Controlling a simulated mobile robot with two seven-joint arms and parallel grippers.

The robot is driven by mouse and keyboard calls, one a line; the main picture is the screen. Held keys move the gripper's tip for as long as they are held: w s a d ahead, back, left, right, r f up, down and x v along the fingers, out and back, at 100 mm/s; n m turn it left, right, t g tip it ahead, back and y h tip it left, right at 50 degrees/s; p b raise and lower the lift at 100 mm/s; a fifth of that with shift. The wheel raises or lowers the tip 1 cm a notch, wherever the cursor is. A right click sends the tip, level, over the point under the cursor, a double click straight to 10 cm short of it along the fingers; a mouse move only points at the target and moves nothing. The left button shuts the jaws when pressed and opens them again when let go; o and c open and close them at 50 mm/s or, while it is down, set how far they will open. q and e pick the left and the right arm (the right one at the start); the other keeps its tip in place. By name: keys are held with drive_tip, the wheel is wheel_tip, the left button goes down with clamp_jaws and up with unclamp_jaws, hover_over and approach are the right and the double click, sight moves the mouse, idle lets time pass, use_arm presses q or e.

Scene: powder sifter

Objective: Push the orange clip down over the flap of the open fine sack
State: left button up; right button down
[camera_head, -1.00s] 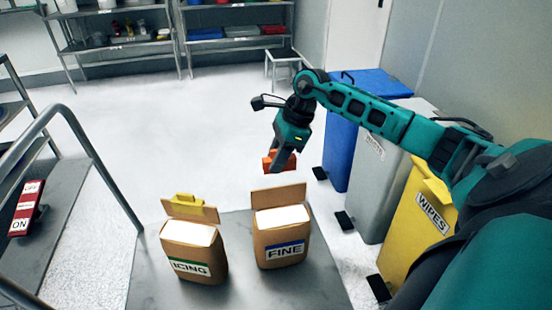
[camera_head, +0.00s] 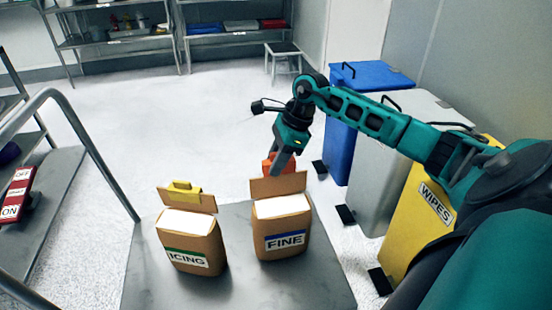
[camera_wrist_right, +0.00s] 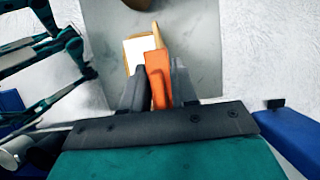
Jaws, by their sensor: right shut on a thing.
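The open fine sack (camera_head: 282,228) is a brown bag with a blue FINE label, upright on a grey table. Its flap (camera_head: 278,186) stands up at the back, above the white top. My right gripper (camera_head: 283,160) is shut on the orange clip (camera_head: 272,163), behind and above the flap; the flap hides the clip's lower part. In the right wrist view the orange clip (camera_wrist_right: 158,75) sits between the fingers, close to the flap edge (camera_wrist_right: 156,36) and the white sack top (camera_wrist_right: 138,50). I cannot tell whether clip and flap touch. My left gripper is not in view.
The ICING sack (camera_head: 190,240), with a yellow clip (camera_head: 184,188) on its flap, stands to the left on the grey table (camera_head: 245,285). Blue, grey and yellow bins stand at the right. A metal rail (camera_head: 85,150) curves at the left.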

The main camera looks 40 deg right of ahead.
drive_tip(key=shift+f+b, duration=0.45)
drive_tip(key=shift+f, duration=0.75)
drive_tip(key=shift+f+b, duration=0.55)
drive_tip(key=shift+b, duration=0.15)
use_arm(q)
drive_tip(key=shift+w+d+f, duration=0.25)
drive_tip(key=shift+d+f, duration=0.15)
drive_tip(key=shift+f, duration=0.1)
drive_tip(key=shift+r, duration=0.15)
use_arm(e)
drive_tip(key=c, duration=0.8)
unclamp_jaws()
